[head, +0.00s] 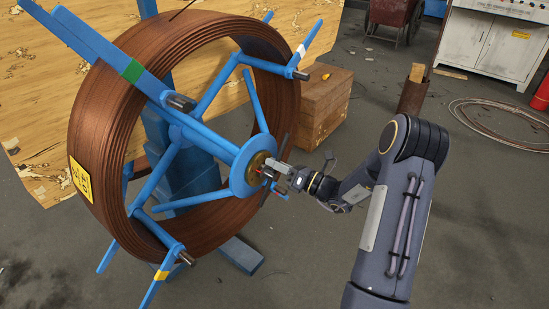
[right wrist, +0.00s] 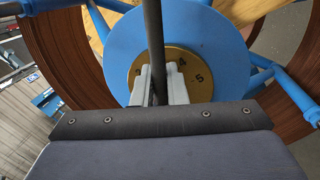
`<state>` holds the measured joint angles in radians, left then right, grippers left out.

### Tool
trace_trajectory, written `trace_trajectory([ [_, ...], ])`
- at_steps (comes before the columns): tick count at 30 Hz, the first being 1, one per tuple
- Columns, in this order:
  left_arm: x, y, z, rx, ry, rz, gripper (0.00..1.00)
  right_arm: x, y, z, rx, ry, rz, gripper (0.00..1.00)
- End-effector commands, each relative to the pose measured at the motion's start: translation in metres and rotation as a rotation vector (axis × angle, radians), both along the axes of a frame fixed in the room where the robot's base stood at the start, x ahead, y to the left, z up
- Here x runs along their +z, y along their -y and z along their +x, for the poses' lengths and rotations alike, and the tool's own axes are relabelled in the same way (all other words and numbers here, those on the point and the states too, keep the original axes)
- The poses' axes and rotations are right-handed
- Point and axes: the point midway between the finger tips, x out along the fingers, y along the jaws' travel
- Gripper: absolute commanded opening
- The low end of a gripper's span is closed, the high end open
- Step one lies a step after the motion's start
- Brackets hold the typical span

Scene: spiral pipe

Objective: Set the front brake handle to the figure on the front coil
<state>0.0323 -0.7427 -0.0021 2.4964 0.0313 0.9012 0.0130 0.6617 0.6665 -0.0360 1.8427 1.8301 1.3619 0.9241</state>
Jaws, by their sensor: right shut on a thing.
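The front coil (head: 115,110) is a brown pipe coil on a blue spoked reel. A yellow tag (head: 80,179) on its left side bears dark marks too small and tilted to read surely. At the reel's hub is a blue disc (head: 243,172) with a brass dial (right wrist: 190,87). The figures 4 and 5 show on the dial, with what looks like a 3 left of the handle. The dark front brake handle (right wrist: 154,35) crosses the dial between that figure and the 4. My right gripper (head: 279,171) is shut on the handle; its pale fingers (right wrist: 158,88) flank the rod. My left gripper is out of view.
Blue spokes (head: 285,72) stick out around the hub near my right gripper. A wooden block (head: 320,108) stands behind the reel. A white cabinet (head: 488,45) and loose cable rings (head: 500,115) are at the back right. The floor at the front right is clear.

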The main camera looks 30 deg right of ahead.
Motion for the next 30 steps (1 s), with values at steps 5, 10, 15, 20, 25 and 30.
trace_trajectory([
  [5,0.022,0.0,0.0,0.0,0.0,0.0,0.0,0.0,0.005,0.001,-0.003,-0.066,0.156,0.0],
  [10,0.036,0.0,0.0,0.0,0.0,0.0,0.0,-0.005,0.008,0.003,-0.003,-0.123,0.293,0.0],
  [15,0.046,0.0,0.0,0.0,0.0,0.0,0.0,-0.009,0.01,0.004,-0.002,-0.168,0.405,0.0],
  [20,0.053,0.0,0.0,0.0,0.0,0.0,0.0,-0.013,0.011,0.004,-0.002,-0.201,0.483,0.0],
  [25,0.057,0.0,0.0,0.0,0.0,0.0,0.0,-0.015,0.012,0.004,-0.002,-0.222,0.533,0.0],
  [30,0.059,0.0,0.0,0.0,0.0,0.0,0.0,-0.017,0.012,0.005,-0.002,-0.233,0.558,0.0],
])
